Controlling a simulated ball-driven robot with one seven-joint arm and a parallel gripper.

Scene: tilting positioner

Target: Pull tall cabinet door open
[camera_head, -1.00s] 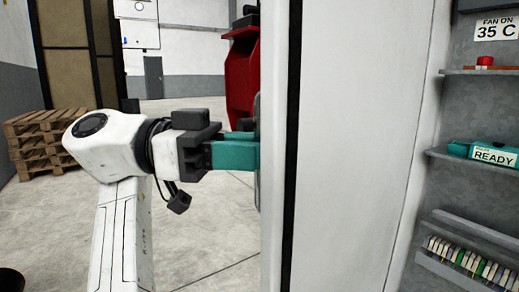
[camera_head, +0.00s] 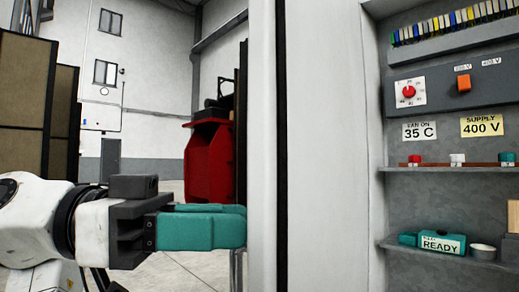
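The tall cabinet's white door (camera_head: 262,120) stands open, seen nearly edge-on in the middle of the head view. The cabinet interior (camera_head: 440,205) is exposed on the right. My gripper (camera_head: 244,228), with teal fingers, reaches from the left to the door's outer side. The fingertips end at the door's edge strip, and the handle is hidden behind the door. The fingers lie close together, but I cannot see whether they are closed on anything.
Inside the cabinet are a red dial (camera_head: 408,92), an orange switch (camera_head: 463,83) and shelves with a teal device labelled READY (camera_head: 441,244). A red machine (camera_head: 212,160) stands behind the door. Tall brown panels (camera_head: 25,100) stand at the left. Grey floor shows beneath my arm.

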